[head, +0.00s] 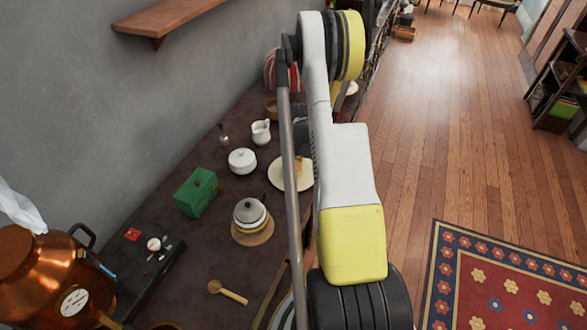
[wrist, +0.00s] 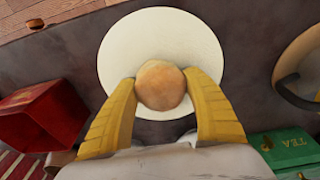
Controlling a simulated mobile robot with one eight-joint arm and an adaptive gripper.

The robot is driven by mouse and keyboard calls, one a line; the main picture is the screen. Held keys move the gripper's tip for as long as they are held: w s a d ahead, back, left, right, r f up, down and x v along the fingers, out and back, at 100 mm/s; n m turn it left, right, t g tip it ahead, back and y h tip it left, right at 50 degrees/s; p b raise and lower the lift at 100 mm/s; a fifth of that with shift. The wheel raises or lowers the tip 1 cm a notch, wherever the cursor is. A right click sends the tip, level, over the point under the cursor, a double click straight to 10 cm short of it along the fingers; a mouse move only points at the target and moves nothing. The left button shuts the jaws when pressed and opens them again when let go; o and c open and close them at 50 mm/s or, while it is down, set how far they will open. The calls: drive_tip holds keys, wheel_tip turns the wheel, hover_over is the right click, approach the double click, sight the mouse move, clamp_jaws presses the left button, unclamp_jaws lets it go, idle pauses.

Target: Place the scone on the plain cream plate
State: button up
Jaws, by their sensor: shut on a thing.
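The scone (wrist: 161,85) is round and golden brown. In the wrist view it sits between the two yellow fingers of my gripper (wrist: 161,80), which is shut on it. The plain cream plate (wrist: 125,50) lies directly behind the scone in that view, with its rim showing around it. I cannot tell whether the scone touches the plate or hangs above it. In the head view the cream plate (head: 279,176) lies on the dark table, partly covered by my arm, and my gripper is mostly hidden there.
The wrist view shows a red tin (wrist: 42,115) at left.

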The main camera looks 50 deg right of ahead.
sight(297, 166)
drive_tip(key=o, duration=1.3)
drive_tip(key=shift+f, duration=0.1)
drive_tip(key=shift+o, duration=0.2)
wheel_tip(297, 166, up, 12)
drive_tip(key=s+p, duration=0.1)
drive_tip(key=p, duration=0.3)
drive_tip(key=shift+s+r, duration=0.2)
drive_tip(key=shift+s, duration=0.05)
drive_tip(key=w+a+r+m+t+h, duration=0.1)
drive_tip(key=w+a+r+t, duration=0.15)
drive_tip(key=a+r, duration=1.75)
drive_tip(key=s+a+r+m+t, duration=0.1)
drive_tip(key=s+a+r, duration=0.1)
drive_tip(key=s+a, duration=0.3)
drive_tip(key=s+a+r+m+t+y, duration=0.1)
drive_tip(key=s+a, duration=0.4)
drive_tip(key=a, duration=0.8)
drive_tip(key=shift+r+t, duration=0.65)
drive_tip(key=shift+r, duration=0.2)
drive_tip(key=shift+a, duration=0.1)
